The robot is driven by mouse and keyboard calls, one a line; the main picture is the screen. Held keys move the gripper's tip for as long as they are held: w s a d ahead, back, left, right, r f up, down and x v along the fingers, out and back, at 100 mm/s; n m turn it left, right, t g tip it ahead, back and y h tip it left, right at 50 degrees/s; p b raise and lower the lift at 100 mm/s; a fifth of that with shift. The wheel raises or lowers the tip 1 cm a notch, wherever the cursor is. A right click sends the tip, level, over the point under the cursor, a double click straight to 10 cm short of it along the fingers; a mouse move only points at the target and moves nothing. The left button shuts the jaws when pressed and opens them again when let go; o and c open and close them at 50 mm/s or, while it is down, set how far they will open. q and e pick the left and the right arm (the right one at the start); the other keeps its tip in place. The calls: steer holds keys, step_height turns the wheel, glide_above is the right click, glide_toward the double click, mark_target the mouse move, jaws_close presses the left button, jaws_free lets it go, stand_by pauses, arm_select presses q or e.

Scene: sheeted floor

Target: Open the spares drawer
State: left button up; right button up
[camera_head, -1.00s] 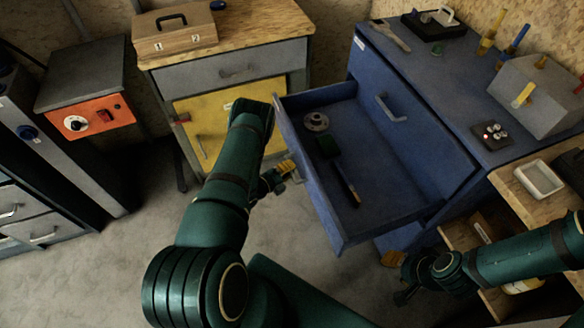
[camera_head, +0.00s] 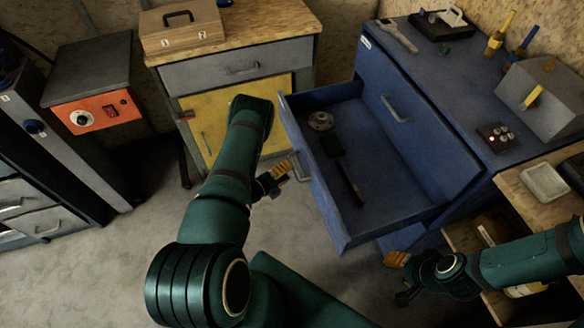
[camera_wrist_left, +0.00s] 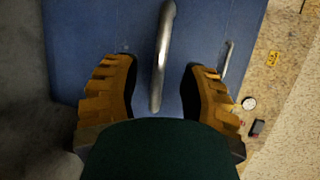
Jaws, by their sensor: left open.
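A blue drawer (camera_head: 345,238) stands pulled well out of the blue cabinet (camera_head: 440,125); no readable label shows which drawer is the spares one. Inside lie a round metal flange (camera_head: 321,121) and a dark tool with a green part (camera_head: 336,146). Its front handle (camera_head: 298,168) also shows in the left wrist view (camera_wrist_left: 162,55), ahead of and between my finger lines. My left gripper (camera_head: 277,178) is open, just off the handle, with both fingers (camera_wrist_left: 160,85) apart and empty. My right gripper (camera_head: 399,278) is low beside the cabinet, its fingers apparently spread and empty.
Above the open drawer, another handle (camera_head: 394,108) sits on a closed blue front. A wooden-topped cabinet with a yellow door (camera_head: 215,130) stands behind my left arm. A wooden shelf unit (camera_head: 530,190) is at the right. Floor (camera_head: 100,270) is clear at left.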

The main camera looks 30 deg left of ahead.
arm_select(q)
steer(key=v, duration=0.8)
steer(key=shift+s, duration=0.15)
